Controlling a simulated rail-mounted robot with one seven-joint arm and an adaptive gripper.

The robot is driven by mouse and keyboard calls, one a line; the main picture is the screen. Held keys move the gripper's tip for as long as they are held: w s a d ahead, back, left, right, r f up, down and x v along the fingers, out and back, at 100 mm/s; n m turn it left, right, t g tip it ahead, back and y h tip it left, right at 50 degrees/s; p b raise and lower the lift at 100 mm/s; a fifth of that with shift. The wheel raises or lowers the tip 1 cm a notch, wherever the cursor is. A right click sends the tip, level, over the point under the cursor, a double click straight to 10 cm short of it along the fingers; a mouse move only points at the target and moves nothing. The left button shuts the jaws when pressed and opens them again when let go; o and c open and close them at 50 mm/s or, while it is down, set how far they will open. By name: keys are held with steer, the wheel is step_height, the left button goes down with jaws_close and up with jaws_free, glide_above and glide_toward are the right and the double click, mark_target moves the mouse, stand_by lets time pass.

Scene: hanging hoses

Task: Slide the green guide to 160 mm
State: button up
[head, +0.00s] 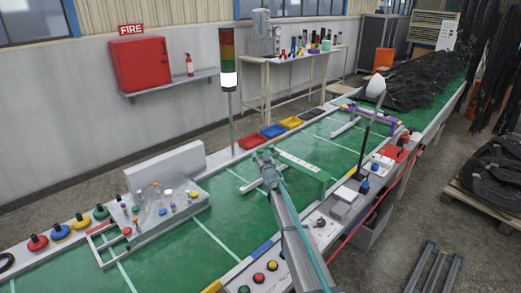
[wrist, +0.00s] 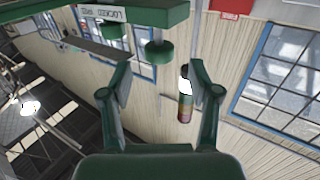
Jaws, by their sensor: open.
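My gripper (wrist: 160,74) is open in the wrist view, its two dark green fingers apart with nothing between them. In the head view my gripper (head: 265,155) is over the green table beside a green bar with a pale strip (head: 300,164), which looks like the guide. Its millimetre position cannot be read.
The green table (head: 160,260) has white cross lines. A signal tower (head: 228,75) stands behind my gripper. A control panel (head: 335,210) lies right of my arm.

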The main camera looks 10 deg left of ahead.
mark_target(261, 152)
steer(key=p+x, duration=0.1)
steer(key=x, duration=0.4)
steer(key=shift+c, duration=0.4)
jaws_close()
